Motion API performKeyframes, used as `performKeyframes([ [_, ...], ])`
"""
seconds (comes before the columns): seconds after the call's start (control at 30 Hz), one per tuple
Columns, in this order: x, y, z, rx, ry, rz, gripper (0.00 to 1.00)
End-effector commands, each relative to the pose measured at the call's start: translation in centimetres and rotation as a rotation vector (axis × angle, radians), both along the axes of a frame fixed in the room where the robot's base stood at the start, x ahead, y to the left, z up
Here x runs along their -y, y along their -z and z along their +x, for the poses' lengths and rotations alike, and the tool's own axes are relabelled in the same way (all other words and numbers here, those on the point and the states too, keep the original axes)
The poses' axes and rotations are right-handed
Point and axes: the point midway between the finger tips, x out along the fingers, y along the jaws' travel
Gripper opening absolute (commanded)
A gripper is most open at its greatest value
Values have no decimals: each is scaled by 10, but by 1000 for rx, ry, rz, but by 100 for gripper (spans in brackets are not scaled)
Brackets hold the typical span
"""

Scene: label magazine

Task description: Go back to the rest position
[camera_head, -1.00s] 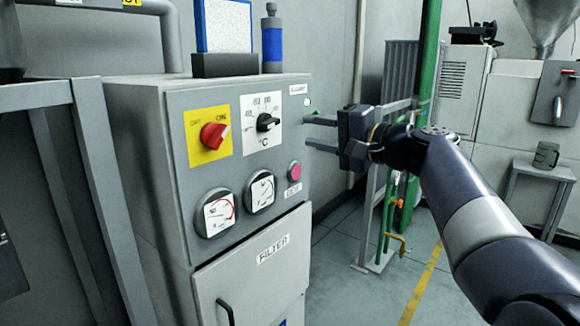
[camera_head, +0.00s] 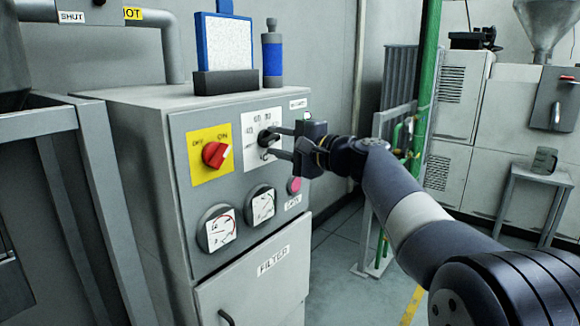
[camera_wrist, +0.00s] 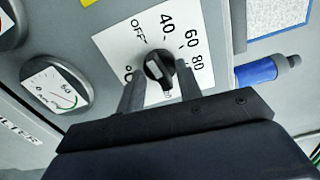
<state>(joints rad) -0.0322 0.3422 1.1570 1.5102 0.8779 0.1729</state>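My gripper (camera_head: 272,145) is in front of the grey control cabinet (camera_head: 182,230), at the white temperature dial plate (camera_head: 252,128). Its two fingers are spread apart. In the wrist view, my gripper (camera_wrist: 152,92) has one finger on each side of the black temperature knob (camera_wrist: 158,68). A gap shows between the fingers and the knob, though I cannot tell how deep the fingertips reach. The knob (camera_head: 266,137) is partly visible behind the fingers in the head view. My arm reaches in from the lower right.
A red switch (camera_head: 214,154), two gauges (camera_head: 221,230) and a pink button (camera_head: 295,185) are on the same panel. A framed board (camera_head: 228,45) and a blue bottle (camera_head: 272,58) stand on top. A green pipe (camera_head: 424,90) rises behind my arm. Open floor lies right of the cabinet.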

Motion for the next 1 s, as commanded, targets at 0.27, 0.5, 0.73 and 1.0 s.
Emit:
performKeyframes([
  [0.27,0,-5,0,-153,0,118,34],
  [0.5,0,-5,0,-274,0,213,34],
  [0.73,0,-5,0,-382,-1,297,34],
  [1.0,0,-3,0,-480,0,375,34],
])
